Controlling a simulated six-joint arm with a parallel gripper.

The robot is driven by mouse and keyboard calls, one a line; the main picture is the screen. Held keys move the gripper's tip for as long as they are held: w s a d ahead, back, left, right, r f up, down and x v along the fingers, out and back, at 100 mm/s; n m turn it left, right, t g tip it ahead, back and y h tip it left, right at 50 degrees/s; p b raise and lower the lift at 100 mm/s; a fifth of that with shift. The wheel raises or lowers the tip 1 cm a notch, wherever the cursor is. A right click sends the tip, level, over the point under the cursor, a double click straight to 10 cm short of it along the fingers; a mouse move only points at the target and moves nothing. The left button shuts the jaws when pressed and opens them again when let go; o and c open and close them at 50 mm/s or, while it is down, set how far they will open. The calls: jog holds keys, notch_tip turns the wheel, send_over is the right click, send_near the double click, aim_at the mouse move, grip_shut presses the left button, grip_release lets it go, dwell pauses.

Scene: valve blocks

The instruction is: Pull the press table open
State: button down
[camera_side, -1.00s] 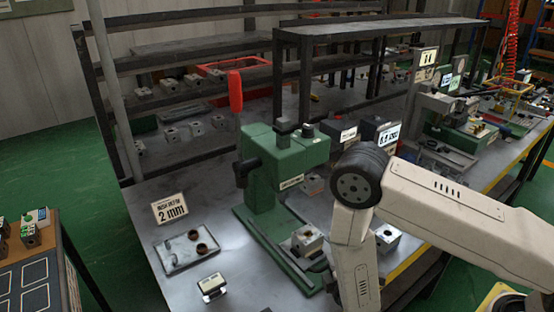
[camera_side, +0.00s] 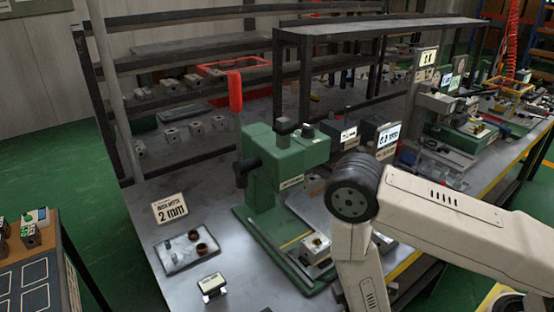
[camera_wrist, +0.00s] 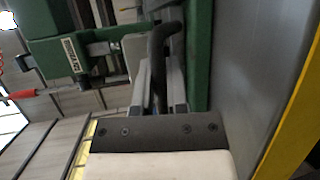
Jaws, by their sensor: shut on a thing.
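The green press (camera_side: 272,165) with its red-handled lever (camera_side: 235,92) stands on the bench. Its press table (camera_side: 312,262) sits low on the green base (camera_side: 250,228) and carries a metal valve block (camera_side: 316,245). The table stands out from under the press head toward the front right. In the wrist view, my gripper (camera_wrist: 161,80) has its two grey fingers on either side of a dark curved handle (camera_wrist: 167,42) and is shut on it. In the side view the gripper is hidden behind my arm or out of frame.
A 2 mm sign (camera_side: 170,208) and a tray (camera_side: 186,251) with small rings lie left of the press. A small stand (camera_side: 212,287) is near the front edge. A dark shelf rack (camera_side: 385,30) stands behind. The yellow bench edge (camera_wrist: 292,115) runs along the right in the wrist view.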

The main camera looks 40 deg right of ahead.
jog(key=shift+s, duration=0.15)
jog(key=c, duration=0.6)
grip_release()
jog(key=shift+c, duration=0.2)
jog(key=shift+s+a, duration=0.1)
jog(key=shift+s, duration=0.05)
jog(key=v, duration=0.7)
jog(key=shift+s, duration=0.25)
jog(key=shift+a+r, duration=0.1)
